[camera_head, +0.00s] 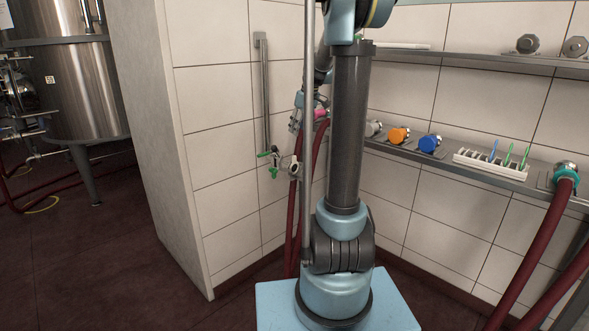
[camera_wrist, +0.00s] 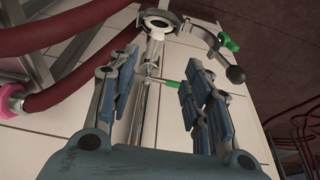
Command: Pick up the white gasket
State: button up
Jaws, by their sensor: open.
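A pale ring, apparently the white gasket (camera_wrist: 153,21), sits at the open end of a steel pipe fitting (camera_wrist: 154,48) in the wrist view. It lies beyond my fingertips, near the top. I cannot make it out surely in the head view. My gripper (camera_wrist: 160,82) is open and empty, with its blue-grey fingers on either side of the pipe. In the head view my gripper (camera_head: 296,122) is above the wall pipe fitting (camera_head: 294,167), partly hidden by my arm.
An open clamp (camera_wrist: 208,40) with a green nut hangs right of the ring, near a black ball knob (camera_wrist: 236,75). A green-tipped rod (camera_wrist: 172,84) shows between my fingers. Red hoses (camera_wrist: 90,107) run at left. A shelf (camera_head: 410,152) with coloured couplings stands right.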

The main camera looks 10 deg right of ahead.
send_over(295, 156)
jog(key=s, duration=0.1)
notch_tip(295, 156, down, 9)
jog(key=shift+d+x, duration=0.2)
jog(key=shift+x, duration=1)
jog(key=shift+d+x, duration=0.2)
jog(key=shift+x, duration=1)
jog(key=shift+s+f, duration=0.1)
jog(key=shift+s, duration=0.05)
jog(key=c, duration=0.8)
